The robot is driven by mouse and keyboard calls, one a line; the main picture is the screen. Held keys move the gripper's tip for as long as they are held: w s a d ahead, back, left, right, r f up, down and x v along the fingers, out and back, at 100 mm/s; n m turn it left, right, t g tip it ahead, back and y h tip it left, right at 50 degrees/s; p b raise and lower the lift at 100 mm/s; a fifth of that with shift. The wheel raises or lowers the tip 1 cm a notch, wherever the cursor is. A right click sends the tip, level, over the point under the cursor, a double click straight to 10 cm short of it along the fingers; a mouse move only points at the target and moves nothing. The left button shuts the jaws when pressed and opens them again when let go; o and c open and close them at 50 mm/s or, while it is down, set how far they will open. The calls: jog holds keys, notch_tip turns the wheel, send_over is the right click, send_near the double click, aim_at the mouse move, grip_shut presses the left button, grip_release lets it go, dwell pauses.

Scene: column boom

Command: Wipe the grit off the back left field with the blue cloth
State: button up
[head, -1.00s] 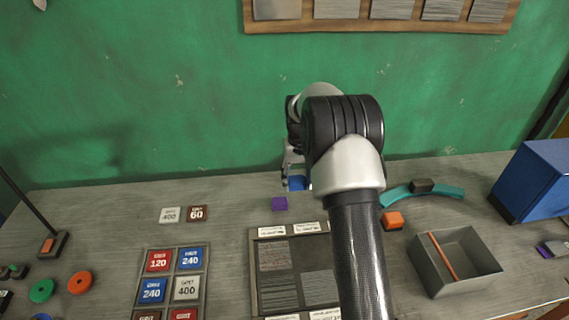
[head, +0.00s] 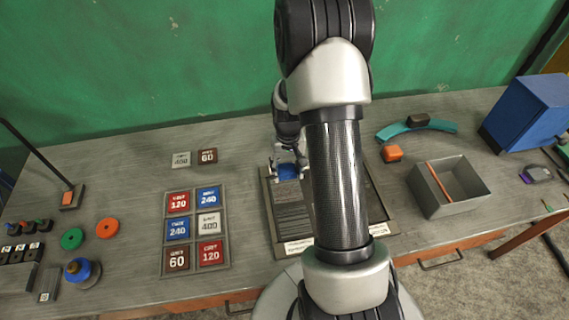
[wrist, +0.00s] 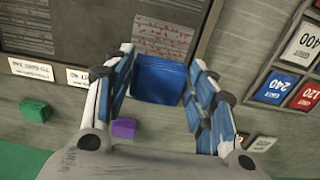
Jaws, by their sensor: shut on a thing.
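The blue cloth (wrist: 160,80) is a folded blue pad between the fingers of my gripper (wrist: 160,88). My gripper is shut on it. In the head view the cloth (head: 287,173) shows under my gripper (head: 287,164), at the back left edge of the dark panel (head: 267,215). In the wrist view, which is upside down to the head view, the back left field (wrist: 163,36) has reddish speckled grit and lies just beyond the cloth. The cloth covers part of the panel's back rim. I cannot tell whether it touches the panel. My arm hides much of the panel in the head view.
A purple block (wrist: 124,128) and a green block (wrist: 34,110) lie behind the panel. A grit-card tray (head: 196,228) stands left. An orange block (head: 392,153), a teal curved piece (head: 416,127) and a grey open box (head: 450,190) are right.

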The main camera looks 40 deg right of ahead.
jog(key=shift+f+b, duration=2.5)
jog(key=shift+f, duration=1.4)
jog(key=shift+f+b, duration=0.6)
jog(key=shift+f, duration=0.15)
jog(key=shift+w+a+r, duration=0.1)
jog(key=shift+w+a, duration=0.15)
jog(key=shift+a, duration=0.2)
jog(key=shift+w+a+r, duration=0.1)
jog(key=shift+w+a, duration=0.1)
jog(key=shift+a, duration=0.25)
jog(key=shift+s+d, duration=0.1)
jog(key=shift+d, duration=0.1)
jog(key=shift+s+d+f, duration=0.1)
jog(key=shift+s+d, duration=0.3)
jog(key=shift+d, duration=0.4)
jog(key=shift+s+d+f, duration=0.1)
jog(key=shift+s+d, duration=0.3)
jog(key=shift+d, duration=0.35)
